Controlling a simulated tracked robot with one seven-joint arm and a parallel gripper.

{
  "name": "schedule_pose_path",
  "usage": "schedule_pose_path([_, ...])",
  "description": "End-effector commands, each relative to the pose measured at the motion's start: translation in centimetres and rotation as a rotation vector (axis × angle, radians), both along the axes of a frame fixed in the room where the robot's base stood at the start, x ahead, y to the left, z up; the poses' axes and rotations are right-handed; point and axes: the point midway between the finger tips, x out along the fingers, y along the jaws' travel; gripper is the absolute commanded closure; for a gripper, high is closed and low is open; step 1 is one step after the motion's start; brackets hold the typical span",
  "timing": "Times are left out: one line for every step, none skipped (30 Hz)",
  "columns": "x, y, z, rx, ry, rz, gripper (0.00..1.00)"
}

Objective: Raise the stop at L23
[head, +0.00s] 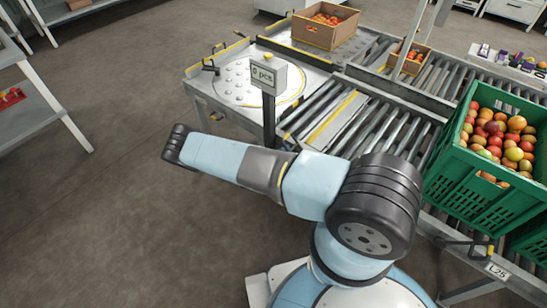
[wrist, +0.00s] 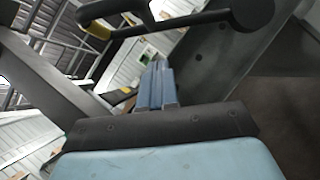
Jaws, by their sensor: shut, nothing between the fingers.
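In the wrist view my gripper (wrist: 157,68) has its blue-grey fingers together, with nothing between them. A black lever-like bar (wrist: 190,17) with a yellow part crosses the top of that view, beyond the fingertips and apart from them. A pale plate (wrist: 138,14) lies behind it, with no readable text. In the head view a black lever (head: 462,241) with a yellow tip is at the conveyor's near edge, beside a plate reading L25 (head: 497,271). I can read no L23 label in either view. My gripper cannot be made out in the head view.
A post carries a "0 pcs" display (head: 264,77). A ball table (head: 205,88) and a cardboard box (head: 318,34) are farther back.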

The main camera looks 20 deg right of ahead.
Motion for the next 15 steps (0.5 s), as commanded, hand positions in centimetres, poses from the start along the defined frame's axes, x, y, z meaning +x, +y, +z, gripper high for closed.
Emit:
schedule_pose_path([-0.4,-0.2,0.6,0.0,0.002,-0.001,1.0])
schedule_pose_path([-0.6,-0.5,0.9,0.0,0.002,-0.001,1.0])
schedule_pose_path([-0.8,-0.7,1.2,0.001,0.001,0.0,1.0])
schedule_pose_path([-1.0,-0.9,1.4,0.001,0.001,-0.001,1.0])
schedule_pose_path([-1.1,-1.1,1.6,0.0,0.001,0.0,1.0])
schedule_pose_path([-1.3,-1.3,1.9,0.0,0.001,0.0,1.0])
schedule_pose_path([-1.3,-1.4,2.0,0.0,0.001,0.0,1.0])
schedule_pose_path([-1.4,-1.5,2.1,0.0,0.002,0.0,1.0])
schedule_pose_path([-1.5,-1.6,2.3,0.0,0.001,0.0,1.0])
schedule_pose_path([-1.5,-1.7,2.3,0.001,0.002,0.001,1.0])
schedule_pose_path([-1.6,-1.7,2.4,0.001,0.001,0.001,1.0])
schedule_pose_path([-1.6,-1.7,2.4,0.002,0.001,0.001,1.0])
schedule_pose_path([-1.6,-1.7,2.4,0.002,0.001,0.001,1.0])
schedule_pose_path([-1.6,-1.8,2.4,0.002,0.001,0.001,1.0])
schedule_pose_path([-1.6,-1.8,2.4,0.002,0.001,0.001,1.0])
